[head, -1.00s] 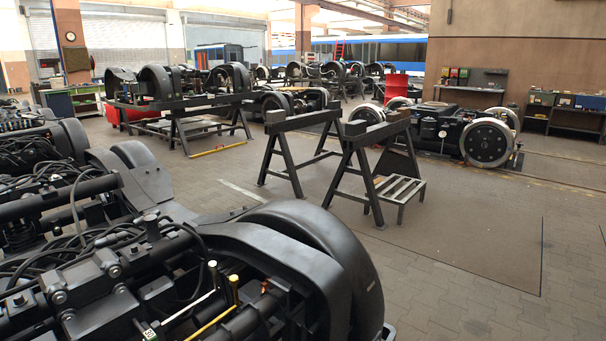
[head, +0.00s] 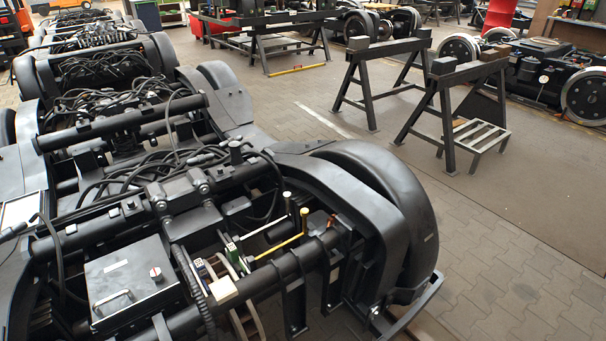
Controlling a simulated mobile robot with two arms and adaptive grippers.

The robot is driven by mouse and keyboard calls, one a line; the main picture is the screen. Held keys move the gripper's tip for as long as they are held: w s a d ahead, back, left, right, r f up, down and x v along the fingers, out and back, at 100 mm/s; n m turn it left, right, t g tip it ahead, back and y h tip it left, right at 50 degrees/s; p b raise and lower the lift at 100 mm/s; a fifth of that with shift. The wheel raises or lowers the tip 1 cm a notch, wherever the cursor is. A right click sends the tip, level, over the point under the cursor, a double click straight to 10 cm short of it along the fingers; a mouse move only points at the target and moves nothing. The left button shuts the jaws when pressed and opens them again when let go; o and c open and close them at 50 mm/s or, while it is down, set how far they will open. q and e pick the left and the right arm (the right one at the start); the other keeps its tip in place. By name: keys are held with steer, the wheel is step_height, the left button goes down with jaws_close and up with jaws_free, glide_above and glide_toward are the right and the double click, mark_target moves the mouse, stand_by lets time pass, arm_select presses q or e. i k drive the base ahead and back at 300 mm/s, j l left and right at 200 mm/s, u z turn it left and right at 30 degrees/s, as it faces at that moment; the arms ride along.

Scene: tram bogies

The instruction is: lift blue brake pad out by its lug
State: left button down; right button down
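A dark tram bogie (head: 340,185) fills the near left and middle of the head view. Inside its near end, a green part (head: 233,253) stands beside a small cream block (head: 222,289). Neither of my grippers is in view.
Cables run over the frame. Black trestles (head: 385,90) stand on the paved floor behind, and another bogie (head: 535,70) at the far right. The floor at right (head: 500,240) is clear.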

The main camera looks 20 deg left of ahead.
mark_target(201, 270)
steer(key=u, duration=1.3)
